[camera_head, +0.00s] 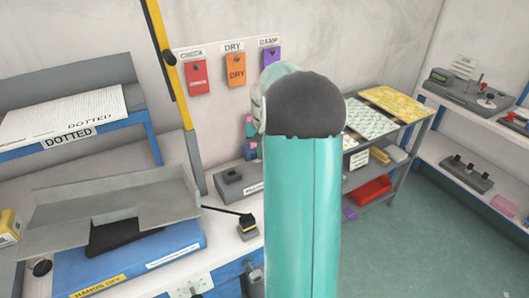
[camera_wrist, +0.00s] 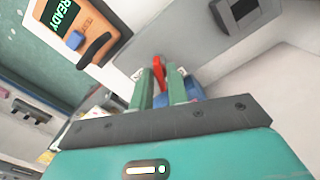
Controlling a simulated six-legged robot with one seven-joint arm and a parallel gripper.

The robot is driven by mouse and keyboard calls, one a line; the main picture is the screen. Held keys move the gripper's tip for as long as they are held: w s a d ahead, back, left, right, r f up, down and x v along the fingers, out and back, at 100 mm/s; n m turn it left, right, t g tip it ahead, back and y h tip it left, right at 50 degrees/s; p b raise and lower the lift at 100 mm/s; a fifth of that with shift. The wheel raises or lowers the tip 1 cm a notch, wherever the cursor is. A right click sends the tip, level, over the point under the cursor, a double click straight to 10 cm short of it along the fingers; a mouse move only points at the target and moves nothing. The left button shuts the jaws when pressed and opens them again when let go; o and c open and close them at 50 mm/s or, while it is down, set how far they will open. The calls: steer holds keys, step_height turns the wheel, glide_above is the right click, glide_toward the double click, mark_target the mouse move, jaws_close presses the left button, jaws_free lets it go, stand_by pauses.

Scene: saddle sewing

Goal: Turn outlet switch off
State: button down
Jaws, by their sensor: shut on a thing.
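My gripper (camera_wrist: 161,84) shows in the wrist view, its two green fingers close together around a narrow red piece (camera_wrist: 158,66). The red piece stands out past the fingertips against a grey panel (camera_wrist: 133,60); whether it is the outlet switch I cannot tell. Small pale marked plates sit on both sides of the fingers. A blue part (camera_wrist: 191,88) shows behind the right finger. In the head view my teal arm hides the gripper. A white outlet-like plate (camera_head: 194,286) is partly visible at the bench's front edge, cut off by the frame.
In the wrist view, an orange-edged panel (camera_wrist: 68,28) reading READY has a blue button and dark handle. In the head view, a blue-grey machine (camera_head: 130,255) and a yellow-black post (camera_head: 163,50) stand left. A shelf cart (camera_head: 390,150) stands right; green floor is open there.

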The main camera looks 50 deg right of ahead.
steer(key=n, duration=0.5)
steer(key=shift+n, duration=0.3)
stand_by(0.4)
steer(key=c, duration=1.4)
jaws_free()
steer(key=shift+o, duration=0.2)
step_height(320, 180, up, 14)
